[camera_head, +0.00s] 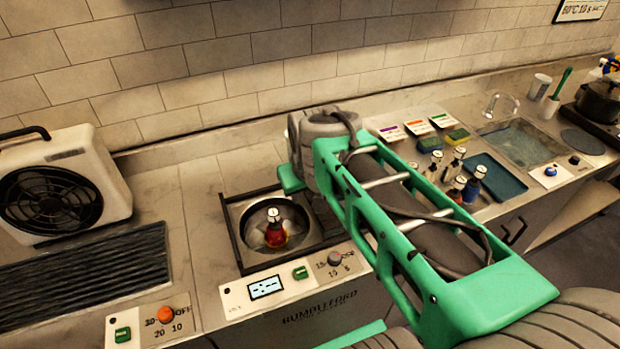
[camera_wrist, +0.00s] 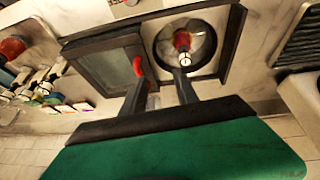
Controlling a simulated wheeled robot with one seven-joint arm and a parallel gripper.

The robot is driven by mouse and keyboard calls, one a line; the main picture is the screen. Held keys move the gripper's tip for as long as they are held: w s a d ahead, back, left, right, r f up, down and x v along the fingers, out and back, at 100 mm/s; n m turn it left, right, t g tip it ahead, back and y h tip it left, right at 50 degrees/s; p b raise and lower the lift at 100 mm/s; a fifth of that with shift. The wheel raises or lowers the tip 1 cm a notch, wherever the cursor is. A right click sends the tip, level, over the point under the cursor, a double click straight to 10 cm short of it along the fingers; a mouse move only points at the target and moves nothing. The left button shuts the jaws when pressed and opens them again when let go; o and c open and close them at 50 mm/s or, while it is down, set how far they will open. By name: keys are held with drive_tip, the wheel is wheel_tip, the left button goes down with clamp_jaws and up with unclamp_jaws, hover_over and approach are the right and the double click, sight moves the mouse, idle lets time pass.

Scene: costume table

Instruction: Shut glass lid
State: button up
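The glass lid (camera_wrist: 100,66) is a dark-framed pane to the left of the round metal well in the wrist view. A red handle (camera_wrist: 138,66) stands at its edge nearest the well. The well (camera_head: 246,218) is uncovered, and a red bottle (camera_head: 275,237) with a white cap stands in it; the bottle also shows in the wrist view (camera_wrist: 183,42). My gripper (camera_wrist: 160,88) is open, its dark fingers apart, with the left finger close to the red handle. I cannot tell whether they touch. In the head view my arm hides the lid and most of my gripper.
A control panel with a small display (camera_head: 265,288) and a dial fronts the well. A white fan unit (camera_head: 65,185) and a dark ribbed grate (camera_head: 90,270) are left. Several bottles (camera_head: 455,160), a blue tray (camera_head: 493,178) and a sink (camera_head: 522,145) are right. The tiled wall bounds the back.

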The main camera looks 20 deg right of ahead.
drive_tip(key=shift+h, duration=0.6)
drive_tip(key=w+d+f, duration=0.2)
drive_tip(key=w+f, duration=0.1)
drive_tip(key=w+d+f, duration=0.2)
drive_tip(key=w+f, duration=0.1)
drive_tip(key=w+d+f+p, duration=0.1)
drive_tip(key=w+d+f, duration=0.1)
drive_tip(key=w+f, duration=0.1)
drive_tip(key=shift+w+d+f, duration=0.4)
drive_tip(key=shift+w, duration=0.2)
drive_tip(key=shift+c, duration=0.3)
clamp_jaws()
